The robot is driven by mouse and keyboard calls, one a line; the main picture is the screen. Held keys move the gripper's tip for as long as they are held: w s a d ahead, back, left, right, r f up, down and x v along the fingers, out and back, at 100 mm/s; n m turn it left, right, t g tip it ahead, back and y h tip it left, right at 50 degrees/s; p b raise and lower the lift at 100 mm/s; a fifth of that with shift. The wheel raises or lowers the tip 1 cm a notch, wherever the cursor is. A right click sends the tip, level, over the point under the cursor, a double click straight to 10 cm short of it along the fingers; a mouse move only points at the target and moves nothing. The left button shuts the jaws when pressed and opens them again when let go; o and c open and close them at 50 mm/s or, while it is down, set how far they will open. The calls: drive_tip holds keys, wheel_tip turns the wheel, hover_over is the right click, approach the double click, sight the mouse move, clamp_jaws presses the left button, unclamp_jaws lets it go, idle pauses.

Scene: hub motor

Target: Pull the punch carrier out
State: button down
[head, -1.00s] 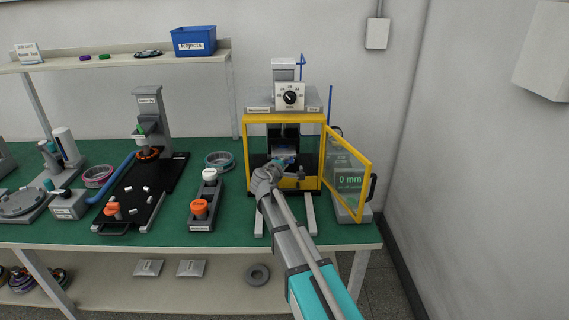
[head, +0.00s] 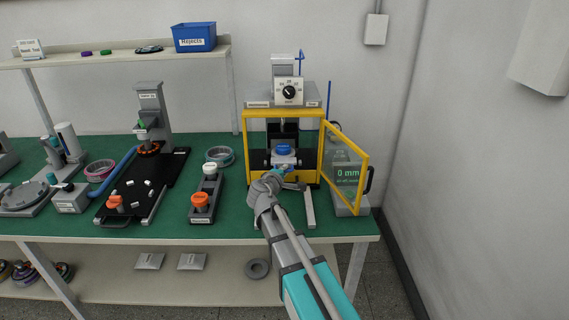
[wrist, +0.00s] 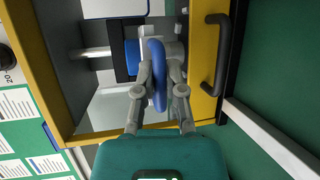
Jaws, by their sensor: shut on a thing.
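The yellow-framed press (head: 247,150) stands at the right of the table, its clear door (head: 346,170) swung open to the right. The punch carrier (head: 284,160), pale grey with a blue part on top, sits in the opening low at the front. My gripper (head: 281,172) is in front of the opening, just below the carrier in the picture. In the wrist view my gripper (wrist: 160,88) is shut on an upright blue loop (wrist: 157,62), with one finger on each side. A grey body behind the loop is partly hidden by it.
A black handle (wrist: 218,62) sits close by the yellow bar in the wrist view. Two pale rails (head: 309,207) run forward from the press. A grey holder with orange and white knobs (head: 202,210) stands to the left. A wall bounds the right side.

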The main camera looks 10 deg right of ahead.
drive_tip(key=s, duration=0.6)
drive_tip(key=shift+s+a, duration=0.35)
drive_tip(key=shift+a, duration=0.05)
drive_tip(key=c, duration=0.7)
unclamp_jaws()
drive_tip(key=shift+s, duration=0.1)
